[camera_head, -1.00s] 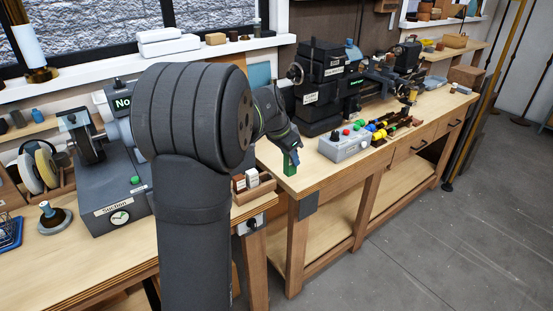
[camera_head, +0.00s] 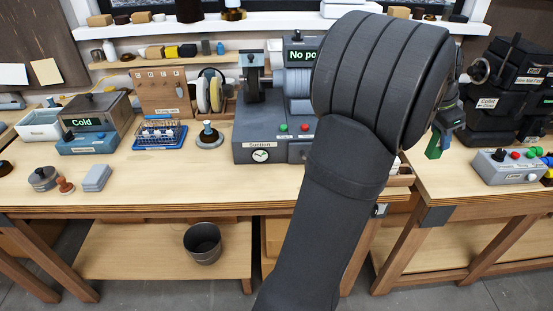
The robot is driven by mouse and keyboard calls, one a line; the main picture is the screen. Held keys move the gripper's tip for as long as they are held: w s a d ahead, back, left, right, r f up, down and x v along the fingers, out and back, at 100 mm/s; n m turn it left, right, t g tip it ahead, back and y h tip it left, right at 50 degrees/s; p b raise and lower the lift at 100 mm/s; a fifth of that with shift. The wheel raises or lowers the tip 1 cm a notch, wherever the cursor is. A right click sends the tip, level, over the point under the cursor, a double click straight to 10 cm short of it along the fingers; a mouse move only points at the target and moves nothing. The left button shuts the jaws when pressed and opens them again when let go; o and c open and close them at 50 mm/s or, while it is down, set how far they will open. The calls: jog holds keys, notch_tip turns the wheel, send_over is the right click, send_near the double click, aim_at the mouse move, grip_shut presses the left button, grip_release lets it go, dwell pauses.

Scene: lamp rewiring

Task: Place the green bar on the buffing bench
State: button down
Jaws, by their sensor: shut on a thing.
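My gripper (camera_head: 441,124) is at the right of the head view, partly hidden behind my own arm. It is shut on the green bar (camera_head: 434,146), which hangs down from the jaws above the gap between two benches. The buffing bench (camera_head: 215,191) is the wooden bench across the middle and left. The bar is held to the right of this machine, apart from the bench top.
The bench's front left-middle is clear. A button box (camera_head: 505,167) sits on the right bench. A bucket (camera_head: 203,243) stands below.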

jog(key=w+a+n+t, duration=0.1)
jog(key=w+a+n, duration=0.3)
jog(key=a, duration=0.5)
jog(key=w+a+n+t+y, duration=0.1)
jog(key=w+a, duration=0.4)
jog(key=a, duration=0.4)
jog(key=w+a+n+t, duration=0.1)
jog(key=w+a+n, duration=0.3)
jog(key=a, duration=0.5)
jog(key=a+n+t+y, duration=0.1)
jog(key=a+n+y, duration=0.45)
jog(key=a, duration=2.35)
jog(key=shift+w+a+f+n+h, duration=0.2)
jog(key=shift+a+f+n+h, duration=0.2)
jog(key=shift+a+f, duration=1.95)
jog(key=shift+w+a+f+n+h, duration=0.3)
jog(key=shift+a+f, duration=1.1)
jog(key=shift+f, duration=1.7)
jog(key=shift+w+a+f+n+h, duration=0.1)
jog(key=shift+a+f+n+h, duration=0.3)
jog(key=shift+a+f, duration=1.95)
jog(key=shift+d+f, duration=0.45)
